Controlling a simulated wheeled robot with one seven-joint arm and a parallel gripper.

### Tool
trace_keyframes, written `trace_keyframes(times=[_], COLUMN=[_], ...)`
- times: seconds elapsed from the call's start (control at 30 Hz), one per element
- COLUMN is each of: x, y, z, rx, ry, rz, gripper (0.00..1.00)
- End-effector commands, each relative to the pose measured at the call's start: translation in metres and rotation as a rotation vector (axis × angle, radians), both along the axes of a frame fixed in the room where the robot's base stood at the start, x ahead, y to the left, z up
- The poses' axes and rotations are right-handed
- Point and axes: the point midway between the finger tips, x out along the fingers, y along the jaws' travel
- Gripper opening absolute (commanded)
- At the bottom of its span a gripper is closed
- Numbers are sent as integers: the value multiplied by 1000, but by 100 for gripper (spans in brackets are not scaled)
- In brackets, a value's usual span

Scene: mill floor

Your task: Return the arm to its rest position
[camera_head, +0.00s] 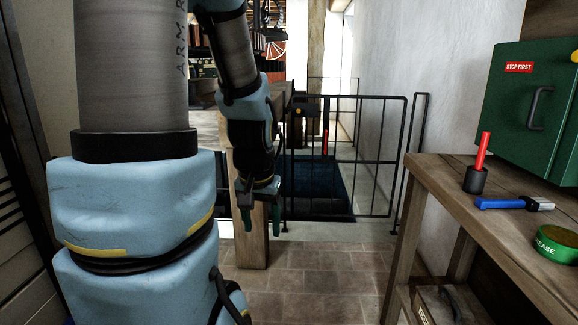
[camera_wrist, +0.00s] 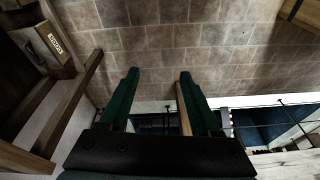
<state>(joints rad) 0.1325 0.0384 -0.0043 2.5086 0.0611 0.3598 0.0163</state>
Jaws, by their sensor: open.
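My gripper (camera_head: 261,220) hangs at the end of my raised arm, left of centre in the head view, with its fingers pointing down. In the wrist view the two green fingers (camera_wrist: 158,75) stand well apart with nothing between their tips. Tiled floor (camera_wrist: 160,45) lies below them. My gripper is in front of a wooden post (camera_head: 250,252) and touches nothing that I can see.
A green cabinet (camera_head: 515,110) is above. Floor between is clear.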

Motion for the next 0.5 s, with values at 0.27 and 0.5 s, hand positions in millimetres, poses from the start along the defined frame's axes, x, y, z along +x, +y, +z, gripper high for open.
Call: trace_keyframes(times=[0.27,0.5], x=[-39,-38], y=[8,8], z=[34,88], rx=[-27,-27], ry=[104,102], rz=[110,107], gripper=[64,64])
